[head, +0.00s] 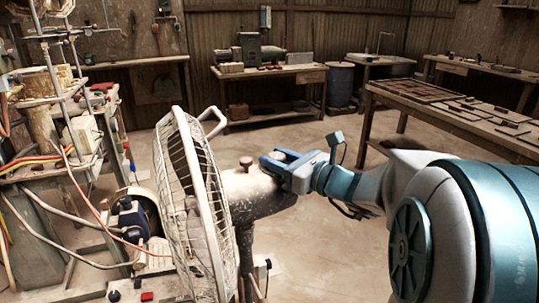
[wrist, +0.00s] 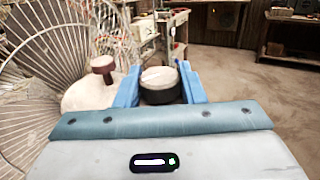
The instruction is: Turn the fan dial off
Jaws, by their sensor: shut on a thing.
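A white standing fan with a wire cage (head: 190,200) is left of centre in the head view. Its pale, worn motor housing (head: 250,195) points right, and a small brown knob (head: 246,162) stands on top. In the wrist view, the round dial (wrist: 160,80), with a pale top and dark side, sits at the back of the housing (wrist: 90,95). My gripper (wrist: 160,88) has its two blue fingers on either side of the dial, shut on it. In the head view my gripper (head: 276,160) reaches the housing from the right and largely hides the dial. I cannot read the dial's setting.
A cluttered rack with hoses and cables (head: 65,140) is at the left. A workbench with a machine (head: 265,73) stands at the back. A long table with tiles (head: 460,105) is at the right. The floor between them is clear.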

